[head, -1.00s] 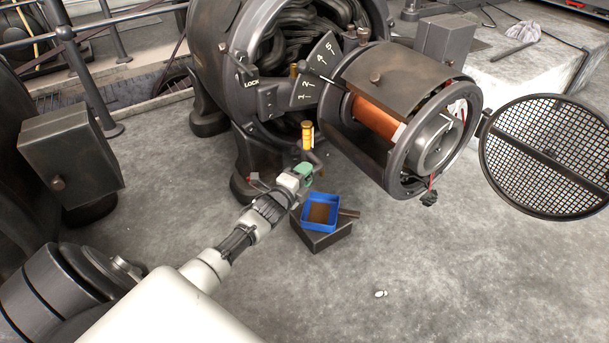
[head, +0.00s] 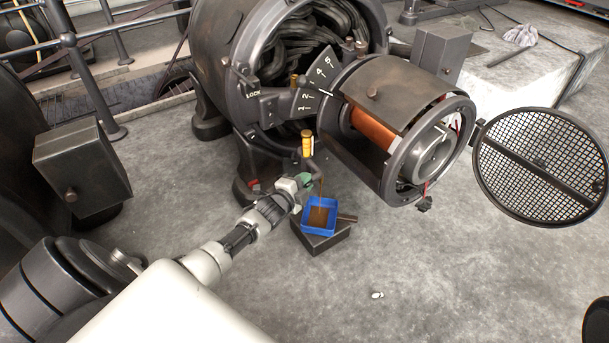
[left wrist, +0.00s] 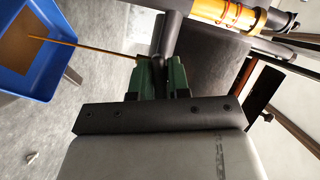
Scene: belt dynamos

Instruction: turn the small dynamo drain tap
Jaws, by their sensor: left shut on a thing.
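The small dynamo (head: 375,110) hangs open-ended beside the larger machine housing. Below it is a dark drain tap with a spout (head: 320,173), under an amber sight glass (head: 307,146). My left gripper (head: 305,181) is at the tap. In the left wrist view its green fingers (left wrist: 161,78) are shut on the dark tap handle (left wrist: 158,65), partly hidden between them. A thin brown stream (head: 321,192) runs from the spout into the blue tray (head: 304,220), also seen in the left wrist view (left wrist: 38,90). Brown liquid lies in the tray. My right gripper is not in view.
The tray rests on a dark block (head: 325,244). A round mesh cover (head: 540,165) stands open at the right. A numbered scale plate (head: 310,88) is above the tap. A grey box (head: 85,170) is at left.

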